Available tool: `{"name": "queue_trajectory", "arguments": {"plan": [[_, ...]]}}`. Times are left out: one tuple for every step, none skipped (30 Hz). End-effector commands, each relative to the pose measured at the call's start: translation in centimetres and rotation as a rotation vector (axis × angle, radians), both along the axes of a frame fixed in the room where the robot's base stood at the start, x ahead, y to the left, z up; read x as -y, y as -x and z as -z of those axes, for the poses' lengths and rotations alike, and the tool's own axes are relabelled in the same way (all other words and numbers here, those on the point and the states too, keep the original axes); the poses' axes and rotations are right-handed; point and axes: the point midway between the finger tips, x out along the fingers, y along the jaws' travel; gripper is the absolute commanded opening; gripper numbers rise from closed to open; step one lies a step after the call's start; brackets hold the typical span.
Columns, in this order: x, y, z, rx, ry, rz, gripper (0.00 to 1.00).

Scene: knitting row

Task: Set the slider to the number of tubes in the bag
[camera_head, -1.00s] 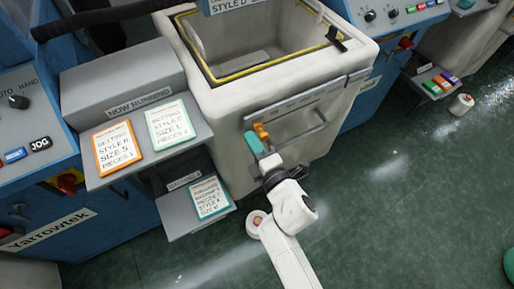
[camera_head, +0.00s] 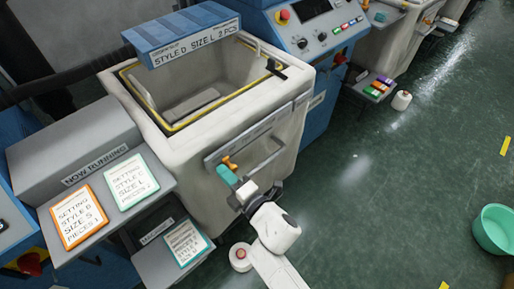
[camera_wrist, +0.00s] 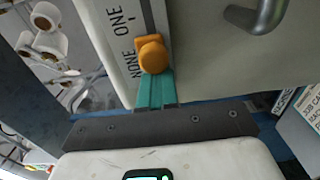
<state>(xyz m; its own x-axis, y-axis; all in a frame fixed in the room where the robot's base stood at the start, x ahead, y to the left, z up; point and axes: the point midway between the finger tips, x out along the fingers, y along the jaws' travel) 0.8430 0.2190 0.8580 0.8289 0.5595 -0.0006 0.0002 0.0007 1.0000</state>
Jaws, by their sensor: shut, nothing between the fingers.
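The slider's orange knob (camera_head: 230,162) sits near the left end of its scale plate (camera_head: 262,130) on the front of the pale bin. In the wrist view the knob (camera_wrist: 152,55) is beside the word NONE, at its ONE side. ONE is the neighbouring mark; further marks are out of view. My gripper (camera_head: 226,175) has its teal fingers shut. In the wrist view the shut fingers (camera_wrist: 155,90) end right against the knob or just short of it; contact is unclear. A bag with tubes cannot be made out.
A blue sign (camera_head: 190,40) reads STYLE D SIZE L 2 PCS above the pale bin (camera_head: 185,150). Orange-framed (camera_head: 79,217) and green-framed (camera_head: 131,181) setting cards lie on the left shelf. A bar handle (camera_head: 268,160) sits below the scale. The floor at right is open, with a teal tub (camera_head: 494,230).

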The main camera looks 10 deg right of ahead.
Motion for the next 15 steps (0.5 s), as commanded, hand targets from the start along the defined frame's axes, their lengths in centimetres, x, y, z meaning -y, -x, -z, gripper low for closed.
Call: {"name": "queue_trajectory", "arguments": {"plan": [[0.2, -0.2, -0.2, 0.000, 0.000, 0.001, 0.00], [0.3, -0.2, -0.2, 0.000, 0.000, 0.001, 0.00], [0.4, -0.3, -0.2, 0.001, 0.001, 0.001, 0.00], [0.5, -0.4, -0.2, 0.001, 0.001, 0.001, 0.00], [0.6, -0.5, -0.2, 0.001, 0.001, 0.001, 0.00], [0.8, -0.6, -0.2, 0.001, 0.001, 0.001, 0.00], [0.9, -0.7, -0.2, 0.001, 0.000, 0.001, 0.00], [1.0, -0.7, -0.2, 0.001, 0.000, 0.001, 0.00], [1.1, -0.8, -0.2, 0.001, 0.000, 0.002, 0.00], [1.2, -0.9, -0.2, 0.001, 0.001, 0.002, 0.00], [1.3, -1.0, -0.1, 0.001, 0.001, 0.002, 0.00], [1.5, -1.1, -0.1, 0.001, 0.001, 0.002, 0.00], [1.6, -1.1, -0.1, 0.001, 0.001, 0.002, 0.00], [1.7, -1.2, -0.2, 0.001, 0.000, 0.002, 0.00], [1.8, -1.3, -0.2, 0.001, 0.001, 0.002, 0.00]]}}
